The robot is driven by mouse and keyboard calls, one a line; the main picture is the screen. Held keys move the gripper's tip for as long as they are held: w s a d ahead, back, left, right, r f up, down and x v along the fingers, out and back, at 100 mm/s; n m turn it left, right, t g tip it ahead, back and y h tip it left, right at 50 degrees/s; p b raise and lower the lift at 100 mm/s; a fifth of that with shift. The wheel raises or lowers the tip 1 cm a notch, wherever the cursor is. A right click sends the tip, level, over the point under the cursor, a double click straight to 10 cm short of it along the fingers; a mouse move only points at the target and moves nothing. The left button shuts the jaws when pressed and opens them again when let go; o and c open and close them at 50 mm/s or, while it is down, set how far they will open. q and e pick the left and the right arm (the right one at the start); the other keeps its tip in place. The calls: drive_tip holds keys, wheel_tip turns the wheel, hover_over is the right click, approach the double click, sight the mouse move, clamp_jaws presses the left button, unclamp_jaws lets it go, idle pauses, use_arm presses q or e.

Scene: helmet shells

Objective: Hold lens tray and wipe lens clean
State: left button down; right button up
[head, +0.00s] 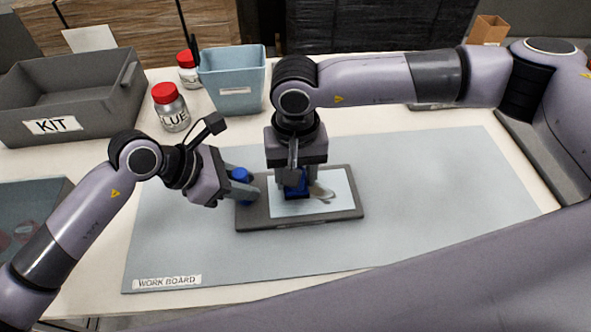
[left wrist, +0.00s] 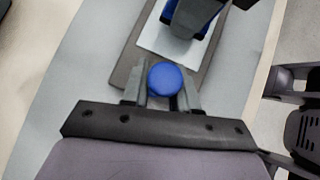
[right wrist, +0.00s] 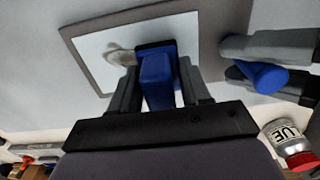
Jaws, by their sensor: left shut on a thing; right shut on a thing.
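The grey lens tray (head: 300,222) lies on the work board with a pale, flat lens (head: 345,197) on it. A blue round knob (head: 240,174) stands at the tray's left end. My left gripper (head: 243,183) is shut on this knob, which also shows between its fingers in the left wrist view (left wrist: 165,79). My right gripper (right wrist: 157,88) is shut on a blue block-shaped wiper (right wrist: 156,75) with a dark base. It holds the wiper down at the lens; I cannot tell whether they touch. A beige smudge (head: 321,191) shows on the lens right beside the wiper.
The grey-blue work board (head: 440,200) is clear to the right of the tray. A grey KIT bin (head: 70,95), glue bottles (head: 171,107) with red lids and a light blue bin (head: 232,80) stand behind and left. My two grippers are close together.

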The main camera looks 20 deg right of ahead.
sight(330, 190)
drive_tip(key=shift+f, duration=0.2)
drive_tip(key=shift+d, duration=0.15)
drive_tip(key=shift+s+d, duration=0.2)
drive_tip(key=shift+d, duration=1.4)
drive_tip(key=shift+s+d, duration=0.2)
drive_tip(key=shift+d, duration=1.35)
drive_tip(key=shift+f, duration=0.5)
drive_tip(key=shift+w+a, duration=0.2)
drive_tip(key=shift+a, duration=1.45)
drive_tip(key=shift+w+a, duration=0.2)
drive_tip(key=shift+a, duration=1.45)
drive_tip(key=shift+f, duration=0.5)
drive_tip(key=shift+s+d, duration=0.25)
drive_tip(key=shift+d, duration=1.4)
drive_tip(key=shift+s+d, duration=0.2)
drive_tip(key=shift+d, duration=1.45)
